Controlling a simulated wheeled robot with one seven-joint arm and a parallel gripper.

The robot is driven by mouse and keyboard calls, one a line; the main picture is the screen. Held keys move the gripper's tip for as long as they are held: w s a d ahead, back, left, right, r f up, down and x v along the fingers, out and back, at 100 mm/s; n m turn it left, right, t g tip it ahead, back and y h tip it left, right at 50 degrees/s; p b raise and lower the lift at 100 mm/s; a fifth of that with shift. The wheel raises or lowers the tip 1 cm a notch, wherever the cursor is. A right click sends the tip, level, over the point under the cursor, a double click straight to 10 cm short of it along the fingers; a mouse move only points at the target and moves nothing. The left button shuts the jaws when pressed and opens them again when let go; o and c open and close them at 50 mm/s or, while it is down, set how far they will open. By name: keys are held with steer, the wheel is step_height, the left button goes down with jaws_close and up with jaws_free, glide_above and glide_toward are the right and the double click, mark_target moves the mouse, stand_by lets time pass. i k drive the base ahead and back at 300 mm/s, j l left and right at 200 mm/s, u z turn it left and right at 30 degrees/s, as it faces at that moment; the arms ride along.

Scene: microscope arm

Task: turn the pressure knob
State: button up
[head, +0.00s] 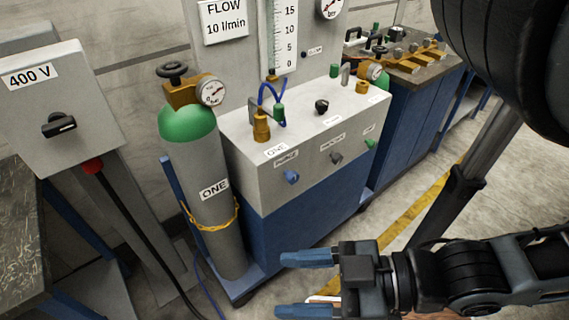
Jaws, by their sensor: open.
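A grey and blue cabinet (300,215) stands mid-picture, its grey upper front carrying a blue knob (291,177), a dark grey knob (336,157) and a small green knob (370,144). A black knob (321,106) stands on its top. Small labels sit by these knobs, too small to read surely, so I cannot tell which is the pressure knob. My gripper (302,285) is at the bottom centre, its blue fingers apart, pointing left, with nothing between them. In the picture it is below the knobs and apart from them.
A grey gas cylinder (205,215) with green shoulder, brass valve and gauge (211,91) stands left of the cabinet, held by a yellow chain. A 400 V switch box (60,110) with a black cable is farther left. Another blue bench (410,130) stands right.

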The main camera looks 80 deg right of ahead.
mark_target(337, 158)
steer(key=k+z, duration=0.1)
steer(key=z, duration=0.4)
steer(key=k+z, duration=0.15)
steer(key=z, duration=0.35)
steer(key=k+l+z, duration=0.1)
steer(key=z, duration=0.35)
steer(key=k+l+z, duration=0.1)
steer(key=k+l, duration=0.25)
steer(key=l, duration=0.15)
